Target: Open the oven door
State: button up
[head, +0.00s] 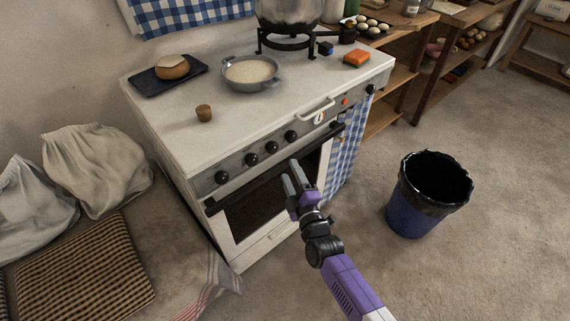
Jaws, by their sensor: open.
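The white oven (262,115) stands against the wall in the middle of the head view. Its door (262,206) has a dark window in a white frame and looks shut. A dark bar handle (245,189) runs along the door's top edge, below the row of black knobs. My gripper (296,174) is in front of the door, over its right part in the picture. Its two fingers are apart, with nothing seen between them. It hides part of the handle and window. I cannot tell whether it touches the handle.
A blue bin (412,212) stands on the floor at right. Sacks (98,168) and a checked cushion (80,270) lie at left.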

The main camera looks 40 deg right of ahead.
aim_at(286, 166)
jog(key=shift+w+d+f+n+b, duration=0.3)
jog(key=shift+w+d+f+n, duration=0.3)
jog(key=shift+w, duration=0.5)
jog(key=shift+w+d+f+n+b, duration=0.4)
jog(key=shift+w+n, duration=0.4)
jog(key=shift+w, duration=0.25)
jog(key=shift+w+d+f+n+b, duration=0.2)
jog(key=shift+w+d+f+n, duration=0.4)
jog(key=shift+w, duration=0.5)
jog(key=shift+r, duration=0.15)
grip_shut()
